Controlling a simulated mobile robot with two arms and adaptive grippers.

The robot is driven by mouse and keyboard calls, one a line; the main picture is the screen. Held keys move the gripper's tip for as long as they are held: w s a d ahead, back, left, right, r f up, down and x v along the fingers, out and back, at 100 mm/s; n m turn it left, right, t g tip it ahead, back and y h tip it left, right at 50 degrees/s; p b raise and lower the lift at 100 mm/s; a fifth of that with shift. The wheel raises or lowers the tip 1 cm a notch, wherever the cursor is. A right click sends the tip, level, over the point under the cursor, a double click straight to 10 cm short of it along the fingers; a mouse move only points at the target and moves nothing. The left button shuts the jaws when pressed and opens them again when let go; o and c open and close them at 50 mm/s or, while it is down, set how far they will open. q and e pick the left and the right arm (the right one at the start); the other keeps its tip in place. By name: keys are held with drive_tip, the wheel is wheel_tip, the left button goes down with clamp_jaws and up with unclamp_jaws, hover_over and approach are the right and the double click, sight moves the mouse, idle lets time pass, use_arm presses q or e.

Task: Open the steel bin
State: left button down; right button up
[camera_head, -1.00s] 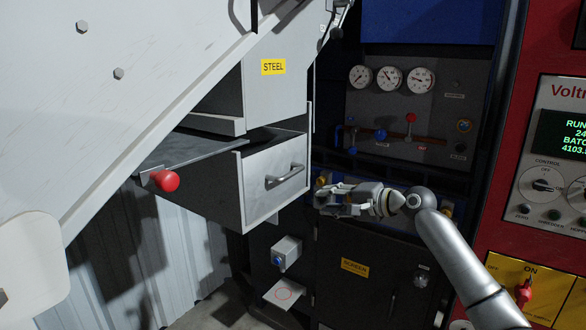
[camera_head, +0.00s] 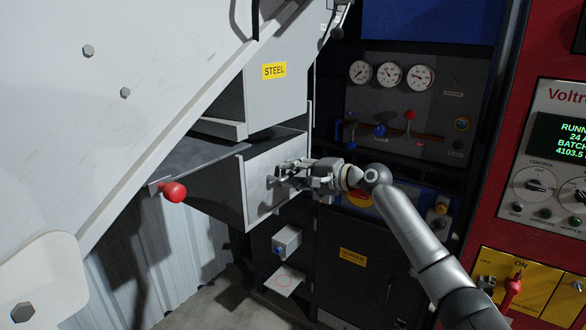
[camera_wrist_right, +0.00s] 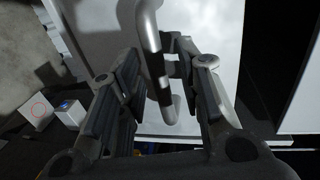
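The steel bin (camera_head: 258,205) is a grey drawer-like box below a panel with a yellow STEEL label (camera_head: 274,70). Its pale front faces right and carries a metal bar handle, largely covered by my gripper in the head view. My right gripper (camera_head: 284,174) is at the bin's front. In the right wrist view the curved handle (camera_wrist_right: 153,45) runs between the two fingers of my right gripper (camera_wrist_right: 163,88). The fingers are apart, one on each side of the bar, with gaps still visible. My left gripper is not in view.
A red knob (camera_head: 173,191) on a lever sticks out left of the bin. A small grey box (camera_head: 287,241) and a plate with a red circle (camera_head: 284,281) are below. Gauges (camera_head: 391,75) and valves are behind my right arm; a red control panel (camera_head: 510,180) stands right.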

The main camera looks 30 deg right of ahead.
drive_tip(key=shift+w, duration=0.1)
clamp_jaws()
drive_tip(key=shift+f, duration=0.1)
idle(0.3)
